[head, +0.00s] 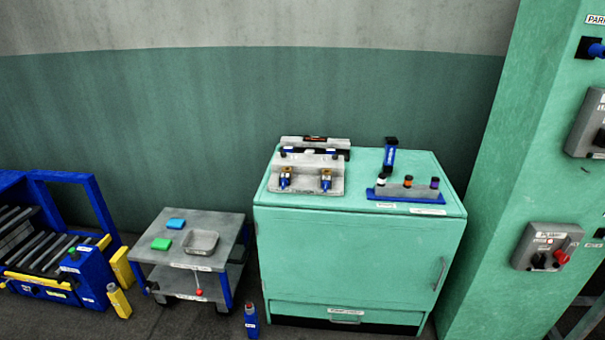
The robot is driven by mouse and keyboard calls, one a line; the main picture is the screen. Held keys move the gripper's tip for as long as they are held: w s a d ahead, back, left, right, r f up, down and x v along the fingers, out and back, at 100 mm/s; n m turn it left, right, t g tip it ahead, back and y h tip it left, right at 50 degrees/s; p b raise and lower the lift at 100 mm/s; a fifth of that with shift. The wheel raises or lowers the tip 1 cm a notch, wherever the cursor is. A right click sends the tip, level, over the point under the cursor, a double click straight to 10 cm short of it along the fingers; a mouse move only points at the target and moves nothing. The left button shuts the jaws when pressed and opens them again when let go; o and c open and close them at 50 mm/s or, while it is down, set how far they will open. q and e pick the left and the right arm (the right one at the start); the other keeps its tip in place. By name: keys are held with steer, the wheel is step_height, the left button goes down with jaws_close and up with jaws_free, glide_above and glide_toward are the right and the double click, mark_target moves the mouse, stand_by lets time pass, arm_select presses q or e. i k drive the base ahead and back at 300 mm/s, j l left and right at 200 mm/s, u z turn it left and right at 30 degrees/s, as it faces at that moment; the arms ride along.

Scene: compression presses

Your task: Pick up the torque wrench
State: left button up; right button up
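No thing in the head view can be read for certain as the torque wrench. A blue piece with a black end (390,157) is at the back right of the green cabinet's top, behind a small rack, and it may be the wrench. Its lower end is close to the rack, and I cannot tell whether it lies or stands. The rack (407,191) has a grey block on a blue base with several coloured-top pieces. The green cabinet (350,260) stands against the wall. Neither of my grippers is in view.
A grey fixture (308,172) with two brass-and-blue parts fills the cabinet top's left. A grey cart (163,253) carries a metal tray (201,242) and blue and green blocks. A blue roller conveyor (92,285) is far left. A green machine column (520,130) stands right.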

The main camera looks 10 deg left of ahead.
mark_target(391, 146)
steer(key=i+l+u, duration=0.25)
steer(key=i, duration=0.25)
steer(key=i+l+u, duration=0.25)
steer(key=i, duration=0.2)
steer(key=i+j, duration=0.05)
